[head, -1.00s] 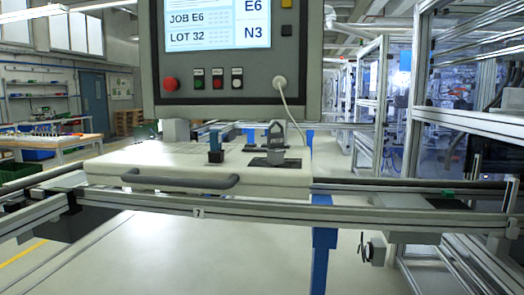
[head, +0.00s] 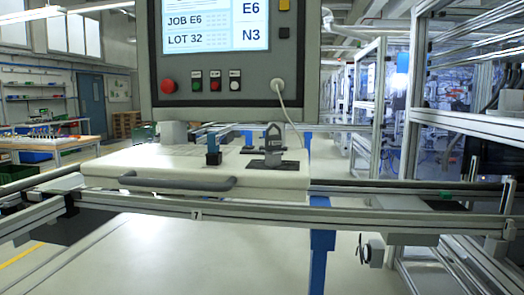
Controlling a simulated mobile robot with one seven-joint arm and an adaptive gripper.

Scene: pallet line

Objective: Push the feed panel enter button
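The grey panel (head: 305,75) hangs at the top centre of the head view. Its lit screen (head: 216,25) reads JOB E6, LOT 32, E6 and N3. Below the screen are a large red button (head: 168,87), a green button (head: 197,87), a small red button (head: 215,87) and a white button (head: 235,86). The labels above the small buttons are too small to read, so I cannot tell which one is enter. A cable plugs into the panel to their right. My gripper is not in view.
A rail (head: 400,217) crosses in front. Framed machines stand right.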

